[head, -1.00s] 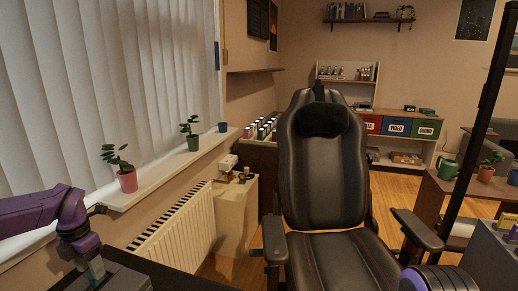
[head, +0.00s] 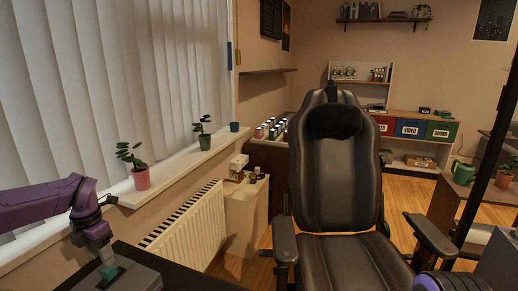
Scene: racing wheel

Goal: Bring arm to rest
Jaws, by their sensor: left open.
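My purple left arm comes in from the left edge. Its gripper (head: 108,268) points down over a dark grey block-like surface (head: 125,277) at the lower left. The gripper is open, and a teal-green piece shows around its tips; I cannot tell whether that piece belongs to the gripper. My right gripper does not show; a rounded dark and purple part at the bottom right looks like part of my own body.
A black chair (head: 335,180) with armrests stands in the middle. A white radiator (head: 188,228) and a windowsill (head: 170,172) with potted plants (head: 141,178) run along the left. A desk (head: 470,194) with a green mug (head: 463,172) is at right. Wooden floor shows behind.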

